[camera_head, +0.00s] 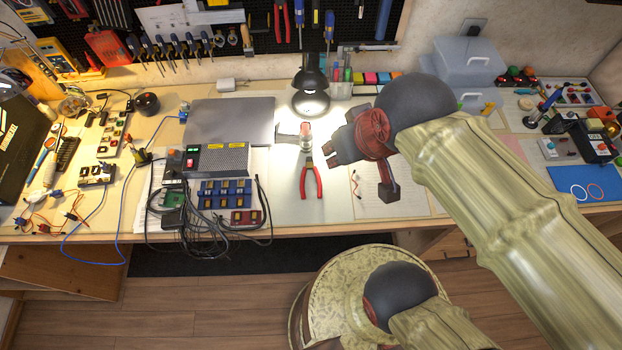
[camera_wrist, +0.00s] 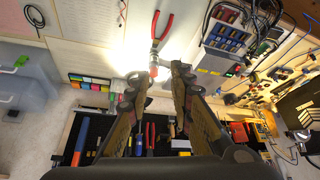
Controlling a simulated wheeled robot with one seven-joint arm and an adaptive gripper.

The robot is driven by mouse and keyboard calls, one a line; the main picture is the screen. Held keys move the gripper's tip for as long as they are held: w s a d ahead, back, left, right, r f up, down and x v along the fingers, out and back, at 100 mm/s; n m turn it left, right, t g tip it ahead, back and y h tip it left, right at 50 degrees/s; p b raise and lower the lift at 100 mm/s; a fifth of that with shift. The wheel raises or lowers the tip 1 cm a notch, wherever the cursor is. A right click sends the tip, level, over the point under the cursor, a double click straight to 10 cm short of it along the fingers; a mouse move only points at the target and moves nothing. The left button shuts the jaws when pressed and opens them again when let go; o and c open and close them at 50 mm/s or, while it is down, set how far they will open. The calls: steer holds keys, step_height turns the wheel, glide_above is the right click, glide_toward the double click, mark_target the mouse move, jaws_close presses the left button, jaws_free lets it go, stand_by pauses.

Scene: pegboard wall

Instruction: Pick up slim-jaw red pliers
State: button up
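Red-handled pliers (camera_head: 313,182) lie on the lit middle of the bench, handles toward the front edge and dark jaws toward the back. They also show at the top of the wrist view (camera_wrist: 161,28), beyond my fingertips. A small red-topped clear container (camera_head: 306,139) is just behind the jaws, and I cannot tell if they touch. My gripper (camera_head: 362,172) is to the right of the pliers in the head view, apart from them.
Another red-handled tool (camera_head: 281,20) hangs on the pegboard. A black lamp (camera_head: 309,84) stands behind the pliers. A grey power supply (camera_head: 217,160) with cables is to the left, near a closed laptop (camera_head: 230,118). Paper (camera_head: 408,202) lies to the right. A clear bin (camera_head: 468,62) stands back right.

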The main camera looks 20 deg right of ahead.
steer(key=w+f+g, duration=0.1)
steer(key=f, duration=0.2)
steer(key=w+f+g, duration=0.1)
steer(key=f, duration=0.2)
steer(key=w+f+g, duration=0.1)
steer(key=f+g, duration=0.1)
steer(key=f, duration=0.2)
steer(key=shift+w+a+f+n, duration=0.1)
steer(key=shift+w+a+n, duration=0.2)
steer(key=shift+a, duration=0.1)
steer(key=shift+c, duration=0.3)
steer(key=m+g+h, duration=0.2)
steer(key=m, duration=0.2)
glide_toward(318, 179)
steer(key=f, duration=0.1)
steer(key=f+b, duration=0.1)
steer(key=f, duration=0.1)
steer(key=d+f+b, duration=0.1)
steer(key=f, duration=0.1)
steer(key=f+b, duration=0.1)
steer(key=f, duration=0.2)
steer(key=shift+s+d, duration=0.15)
steer(key=shift+s, duration=0.1)
steer(key=shift+c, duration=0.4)
jaws_close()
